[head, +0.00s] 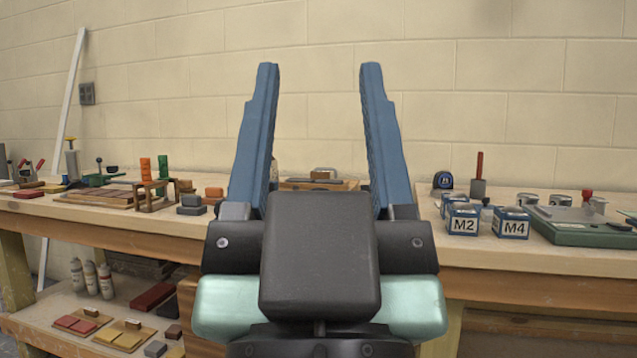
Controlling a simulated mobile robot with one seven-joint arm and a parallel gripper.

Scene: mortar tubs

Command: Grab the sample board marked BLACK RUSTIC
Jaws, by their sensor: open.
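My gripper (319,75) is open and empty, its two blue fingers pointing up in the middle of the head view, in front of the bench and wall. No lettering reading BLACK RUSTIC is legible, so I cannot tell which board carries that mark. On the low shelf at the lower left lie a board with red pieces (76,323) and a board with tan pieces (123,334). A small dark grey block (155,348) lies beside them. My gripper hides part of the bench behind it.
The long wooden bench (150,238) runs across the view. Its left part holds flat boards (95,195), an orange block stack (145,170) and dark blocks (191,205). Tubs marked M2 (463,222) and M4 (511,224) stand right, beside a green-based device (590,232).

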